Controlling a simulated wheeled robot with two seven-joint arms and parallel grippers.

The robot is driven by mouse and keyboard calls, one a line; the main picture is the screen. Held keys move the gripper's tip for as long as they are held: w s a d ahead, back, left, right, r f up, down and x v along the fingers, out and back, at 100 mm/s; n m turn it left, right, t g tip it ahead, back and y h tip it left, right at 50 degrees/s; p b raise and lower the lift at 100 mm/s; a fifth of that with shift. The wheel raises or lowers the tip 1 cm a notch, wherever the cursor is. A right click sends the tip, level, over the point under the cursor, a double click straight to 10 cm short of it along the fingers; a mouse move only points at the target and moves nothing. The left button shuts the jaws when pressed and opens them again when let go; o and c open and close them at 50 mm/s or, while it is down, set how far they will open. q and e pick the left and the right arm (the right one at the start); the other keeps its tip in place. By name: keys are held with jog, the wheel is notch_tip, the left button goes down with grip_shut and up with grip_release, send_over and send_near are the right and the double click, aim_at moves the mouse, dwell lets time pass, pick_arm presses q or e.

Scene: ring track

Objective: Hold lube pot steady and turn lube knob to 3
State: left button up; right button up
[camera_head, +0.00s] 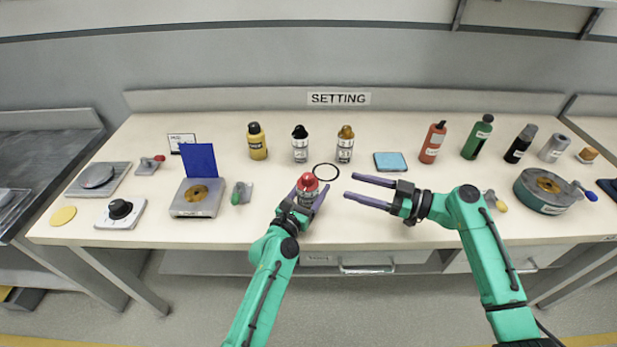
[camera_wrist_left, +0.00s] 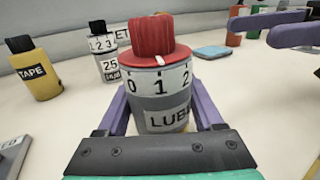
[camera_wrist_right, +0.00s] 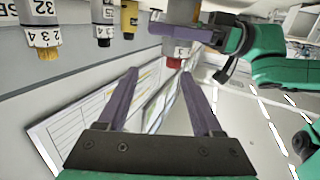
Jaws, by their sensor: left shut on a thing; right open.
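The lube pot (camera_head: 306,199) is a grey cylinder with a red lube knob (camera_head: 307,182) on top. My left gripper (camera_head: 308,191) is shut around its body near the table's front. In the left wrist view the lube pot (camera_wrist_left: 163,105) looks upright, its label partly cut off, with 0, 1 and 2 showing. The white mark on the lube knob (camera_wrist_left: 153,38) points at 1. My right gripper (camera_head: 349,186) is open and empty, right of the pot with its fingers pointing toward it. The right wrist view shows the lube knob (camera_wrist_right: 174,63) beyond the fingertips.
Similar pots with a black knob (camera_head: 300,145) and an orange knob (camera_head: 345,145) stand further back. A blue pad (camera_head: 390,162) lies to the right. The table between the pot and my right gripper is clear.

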aim_at(309, 175)
jog(key=shift+n+g+y, duration=0.3)
jog(key=shift+g+y, duration=0.2)
jog(key=x, duration=0.4)
jog(key=s+x, duration=0.1)
jog(key=x, duration=0.3)
jog(key=s+r+x, duration=0.1)
jog(key=x, duration=0.3)
jog(key=shift+a+r, duration=0.1)
jog(key=shift+a, duration=0.3)
jog(key=shift+w, duration=0.1)
grip_shut()
